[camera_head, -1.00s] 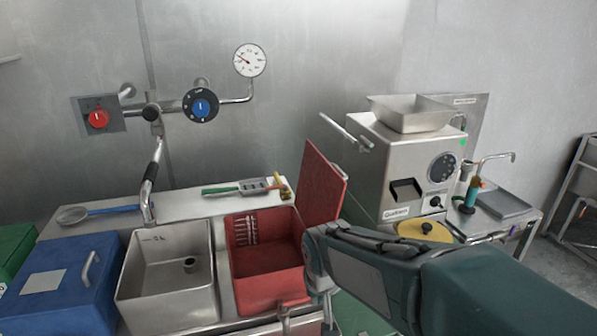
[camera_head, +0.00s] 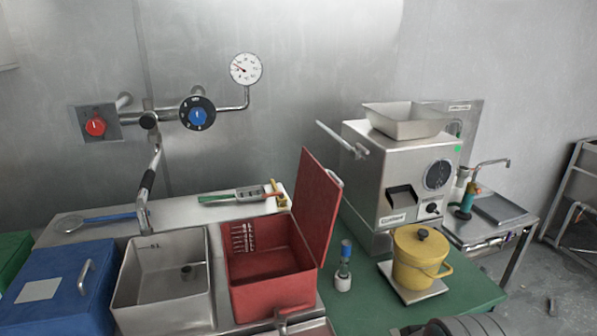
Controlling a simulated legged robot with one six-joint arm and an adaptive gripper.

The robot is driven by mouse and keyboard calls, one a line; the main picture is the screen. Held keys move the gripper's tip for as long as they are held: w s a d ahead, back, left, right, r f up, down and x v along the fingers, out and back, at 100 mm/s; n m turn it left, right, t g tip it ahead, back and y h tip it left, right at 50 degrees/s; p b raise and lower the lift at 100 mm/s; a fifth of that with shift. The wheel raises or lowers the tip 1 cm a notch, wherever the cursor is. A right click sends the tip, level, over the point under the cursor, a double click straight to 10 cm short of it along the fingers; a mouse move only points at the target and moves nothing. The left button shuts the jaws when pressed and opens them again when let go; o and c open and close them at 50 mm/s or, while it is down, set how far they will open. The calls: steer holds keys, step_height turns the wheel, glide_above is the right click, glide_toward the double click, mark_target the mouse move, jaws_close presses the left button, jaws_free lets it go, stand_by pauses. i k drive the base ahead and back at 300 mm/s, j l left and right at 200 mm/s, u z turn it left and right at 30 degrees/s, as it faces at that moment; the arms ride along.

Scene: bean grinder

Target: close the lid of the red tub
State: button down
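The red tub (camera_head: 270,293) stands open on the steel counter, with light scale marks on its inner back wall. Its red lid (camera_head: 316,205) stands up, tilted, along the tub's right side. A small pale part shows behind the lid's right edge; I cannot tell what it is. My gripper is not in view. Dark rounded parts at the bottom right edge may be part of my arm.
A steel bin (camera_head: 165,300) and a blue lidded box (camera_head: 60,295) stand left of the tub. To the right, on the green surface (camera_head: 470,287), are a blue-topped bottle (camera_head: 344,270), a yellow pot (camera_head: 420,262) and the grinder (camera_head: 405,170).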

mark_target(318, 193)
steer(key=l+u, duration=0.2)
steer(key=u, duration=0.15)
steer(key=l+u, duration=0.2)
steer(key=u, duration=0.15)
steer(key=l+u, duration=0.15)
steer(key=u, duration=0.25)
steer(key=k+l+u, duration=0.1)
steer(key=l, duration=0.35)
steer(key=k+l+u, duration=0.1)
steer(key=l, duration=0.3)
steer(key=k+l+u, duration=0.1)
steer(key=l, duration=0.3)
steer(key=k+l+u, duration=0.1)
steer(key=l, duration=0.3)
steer(key=i+j+u, duration=0.15)
steer(key=i+j, duration=0.15)
